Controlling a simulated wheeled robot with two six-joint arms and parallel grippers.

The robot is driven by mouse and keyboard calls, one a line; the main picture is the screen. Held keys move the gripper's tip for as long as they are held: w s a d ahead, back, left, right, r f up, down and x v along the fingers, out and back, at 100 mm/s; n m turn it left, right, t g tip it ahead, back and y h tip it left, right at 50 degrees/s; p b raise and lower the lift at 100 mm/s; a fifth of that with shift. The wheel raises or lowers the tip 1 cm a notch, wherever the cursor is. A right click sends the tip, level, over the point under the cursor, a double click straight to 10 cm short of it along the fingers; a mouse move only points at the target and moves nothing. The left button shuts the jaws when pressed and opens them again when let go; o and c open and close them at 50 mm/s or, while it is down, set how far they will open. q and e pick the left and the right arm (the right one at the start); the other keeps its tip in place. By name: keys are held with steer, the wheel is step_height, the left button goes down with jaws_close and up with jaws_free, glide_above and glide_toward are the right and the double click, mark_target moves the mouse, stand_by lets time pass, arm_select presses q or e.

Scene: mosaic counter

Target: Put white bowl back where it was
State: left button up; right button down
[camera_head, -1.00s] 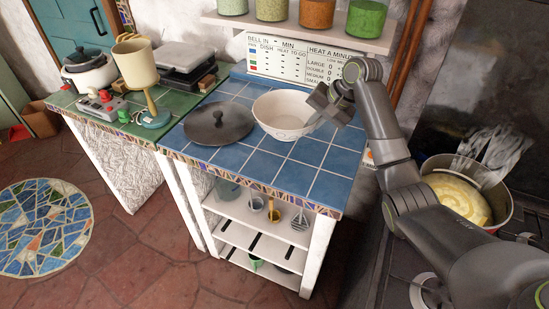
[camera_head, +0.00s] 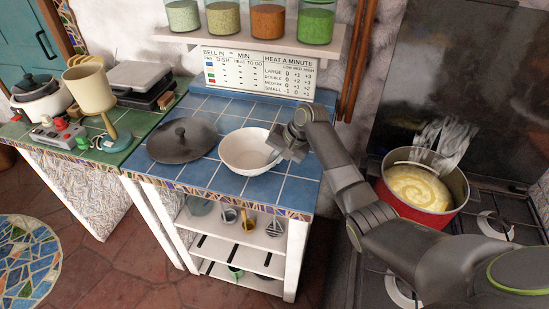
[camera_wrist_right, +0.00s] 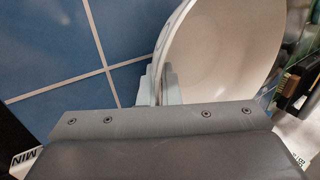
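The white bowl (camera_head: 240,160) is upright over the blue tiled counter (camera_head: 208,178), to the right of the dark lid. I cannot tell for sure whether its base touches the tiles. My right gripper (camera_head: 277,152) comes in from the right and is at the bowl's right rim. In the right wrist view, the two fingers (camera_wrist_right: 163,88) are shut on the rim of the bowl (camera_wrist_right: 222,50), one on each side of its wall. My left gripper is not in view.
The dark lid (camera_head: 178,143) lies left of the bowl. A shelf (camera_head: 250,42) with several jars hangs behind. A red pot (camera_head: 422,190) stands on the stove (camera_head: 500,215) at right. Bare blue tiles lie in front of the bowl.

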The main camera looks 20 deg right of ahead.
steer(key=c, duration=1.6)
jaws_free()
steer(key=shift+f, duration=0.1)
steer(key=shift+c, duration=0.2)
steer(key=b+v, duration=0.1)
steer(key=v, duration=1.1)
steer(key=shift+s, duration=0.1)
